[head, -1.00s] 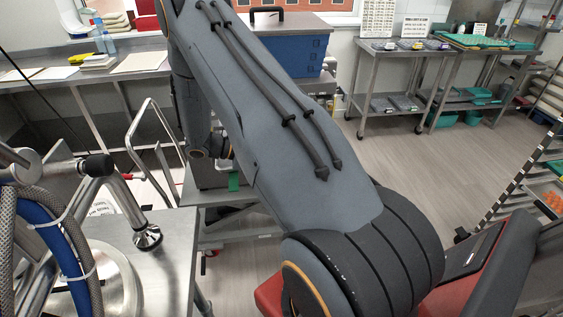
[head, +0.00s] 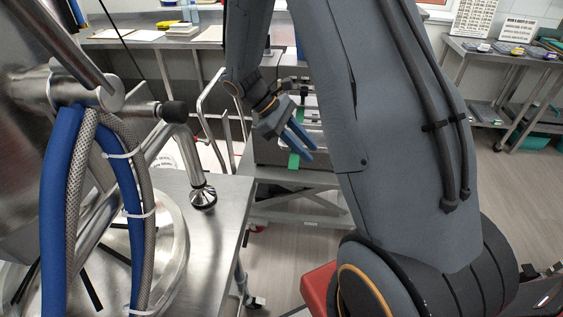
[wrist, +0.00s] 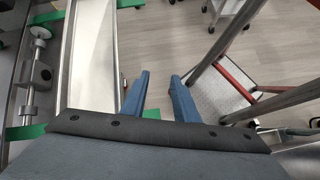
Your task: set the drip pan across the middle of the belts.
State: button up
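My gripper (head: 308,150) has two blue fingers and hangs beside the conveyor frame in the head view. My arm hides much of the conveyor there.
A steel table (head: 215,225) with a round steel vessel, hoses (head: 135,200) and a pipe stands at the left. A step with metal rails (wrist: 222,92) is right of the fingers in the wrist view. A long bench (head: 150,42) runs along the back.

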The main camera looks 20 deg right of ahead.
jog(key=s+a+r+m+t+y, duration=0.5)
jog(key=s+a+m+t+y, duration=0.1)
jog(key=a, duration=0.6)
jog(key=s+m+t, duration=0.1)
jog(key=s+m, duration=0.1)
jog(key=shift+s+a+r+y, duration=0.2)
jog(key=shift+s+a+y, duration=0.1)
jog(key=shift+s+a, duration=0.1)
notch_tip(320, 180, down, 2)
jog(key=shift+b, duration=0.9)
